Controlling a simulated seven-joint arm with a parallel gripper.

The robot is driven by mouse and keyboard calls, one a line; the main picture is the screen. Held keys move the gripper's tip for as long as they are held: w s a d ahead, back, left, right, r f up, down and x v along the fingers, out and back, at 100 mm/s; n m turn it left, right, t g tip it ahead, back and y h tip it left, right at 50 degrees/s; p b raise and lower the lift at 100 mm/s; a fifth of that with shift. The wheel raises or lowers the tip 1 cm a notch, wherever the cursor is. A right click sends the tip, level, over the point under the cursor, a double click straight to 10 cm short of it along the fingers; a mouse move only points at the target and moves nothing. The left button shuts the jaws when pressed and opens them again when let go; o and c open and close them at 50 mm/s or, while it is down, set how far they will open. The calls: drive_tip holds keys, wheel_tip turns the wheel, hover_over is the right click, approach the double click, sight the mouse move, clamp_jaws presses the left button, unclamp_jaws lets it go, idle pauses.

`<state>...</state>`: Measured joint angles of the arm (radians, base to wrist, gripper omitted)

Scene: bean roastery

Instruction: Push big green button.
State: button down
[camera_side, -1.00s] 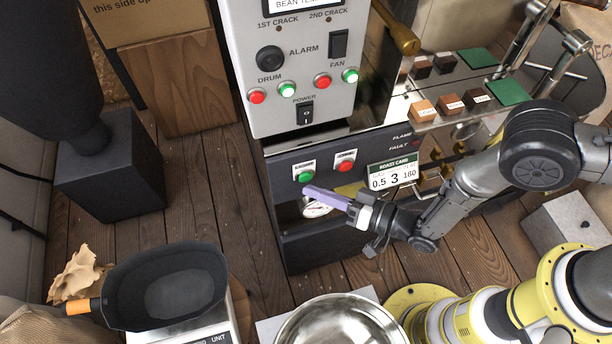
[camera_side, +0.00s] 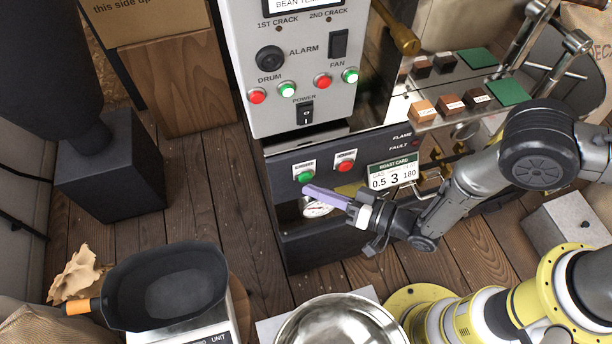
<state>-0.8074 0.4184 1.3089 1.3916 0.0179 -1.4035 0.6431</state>
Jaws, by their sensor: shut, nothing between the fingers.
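The big green button (camera_side: 304,177) sits on the dark lower front panel (camera_side: 283,190) of the roaster, under a small white label. A red button (camera_side: 345,167) is to its right. My gripper (camera_side: 306,189) has its long lilac fingers shut with nothing between them. The fingertips are just below the green button in the picture; I cannot tell whether they touch the panel. The button's face shows clear of the fingers.
A grey control box (camera_side: 300,60) with small drum and fan buttons is above. A roast card (camera_side: 393,174) stands right of the red button. A round gauge (camera_side: 316,208) is partly behind my fingers. A black scoop (camera_side: 165,286) and steel bowl (camera_side: 340,322) are in front.

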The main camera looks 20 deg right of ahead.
drive_tip(key=shift+w, duration=0.35)
drive_tip(key=shift+w, duration=0.45)
idle(0.8)
drive_tip(key=shift+s, duration=0.85)
drive_tip(key=s, duration=0.5)
idle(1.0)
